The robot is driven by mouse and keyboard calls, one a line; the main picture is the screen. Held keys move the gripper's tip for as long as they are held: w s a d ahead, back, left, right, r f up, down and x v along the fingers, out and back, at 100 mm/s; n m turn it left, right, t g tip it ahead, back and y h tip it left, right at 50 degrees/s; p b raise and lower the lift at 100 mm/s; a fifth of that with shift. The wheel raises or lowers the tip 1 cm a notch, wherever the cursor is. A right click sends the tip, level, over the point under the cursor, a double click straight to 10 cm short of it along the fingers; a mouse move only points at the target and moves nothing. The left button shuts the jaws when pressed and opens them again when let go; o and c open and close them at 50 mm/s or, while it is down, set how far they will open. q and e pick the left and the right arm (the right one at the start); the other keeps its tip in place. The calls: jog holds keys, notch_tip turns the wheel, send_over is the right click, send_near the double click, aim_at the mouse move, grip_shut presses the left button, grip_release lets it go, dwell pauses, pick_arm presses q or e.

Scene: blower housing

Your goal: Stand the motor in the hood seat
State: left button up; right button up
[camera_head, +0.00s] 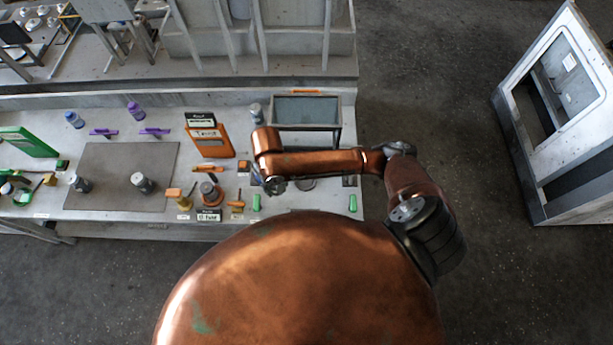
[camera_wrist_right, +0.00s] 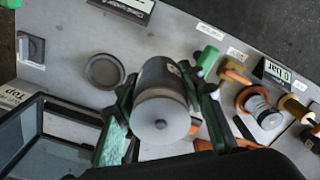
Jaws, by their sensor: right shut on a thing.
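The motor is a dark grey cylinder (camera_wrist_right: 160,76) with a pale round end, held between the green-padded fingers of my right gripper (camera_wrist_right: 163,108) in the right wrist view. In the head view my right gripper (camera_head: 273,184) is over the right part of the bench, and the motor is not clearly seen there. A flat dark round seat (camera_wrist_right: 104,71) lies on the bench beside the held motor, apart from it; it also shows in the head view (camera_head: 305,184). I cannot tell whether this is the hood seat. My left gripper is not in view.
An orange ring with a cylinder (camera_wrist_right: 262,110) and orange-handled tools stand near the front edge. A glass-topped frame (camera_head: 306,110) stands at the back right. A green block (camera_head: 353,203) is at the right front.

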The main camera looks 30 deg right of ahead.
jog(key=w+d+f, duration=0.1)
jog(key=d+f, duration=0.1)
jog(key=d, duration=0.2)
jog(key=w+d+f, duration=0.1)
jog(key=d+f, duration=0.2)
jog(key=d, duration=0.1)
jog(key=w+d+f, duration=0.1)
jog(key=d+f, duration=0.2)
jog(key=d, duration=0.1)
jog(key=shift+f, duration=0.1)
jog(key=shift+d+f, duration=0.35)
jog(key=shift+f, duration=0.15)
jog(key=shift+w+d+f, duration=0.1)
jog(key=shift+d+f, duration=0.05)
jog(key=shift+f, duration=1.6)
jog(key=shift+f, duration=0.25)
jog(key=o, duration=1.5)
jog(key=shift+f, duration=0.1)
notch_tip(320, 180, up, 13)
jog(key=shift+f, duration=0.15)
